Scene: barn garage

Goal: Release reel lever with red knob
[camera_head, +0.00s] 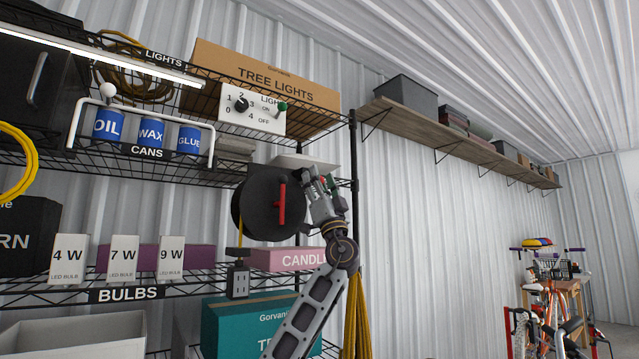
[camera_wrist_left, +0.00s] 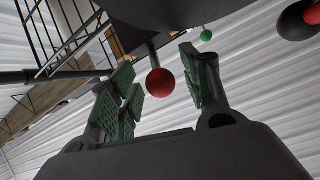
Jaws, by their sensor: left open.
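The black cord reel (camera_head: 262,205) hangs under the wire shelf in the head view, with a red crank handle (camera_head: 282,202) on its face. My left gripper (camera_head: 318,182) is raised at the reel's right edge. In the wrist view the red knob (camera_wrist_left: 160,82) sits on a short grey stem coming down from a dark body above. My open left gripper (camera_wrist_left: 160,92) has its green-padded fingers on either side of the knob, with visible space around it; contact cannot be seen. In the head view my gripper largely hides the knob. My right gripper is not in view.
A switch panel (camera_head: 252,108) with a green knob (camera_head: 282,107) is above the reel; a green knob (camera_wrist_left: 206,36) also shows in the wrist view. A black shelf post (camera_head: 354,170) stands close to my gripper.

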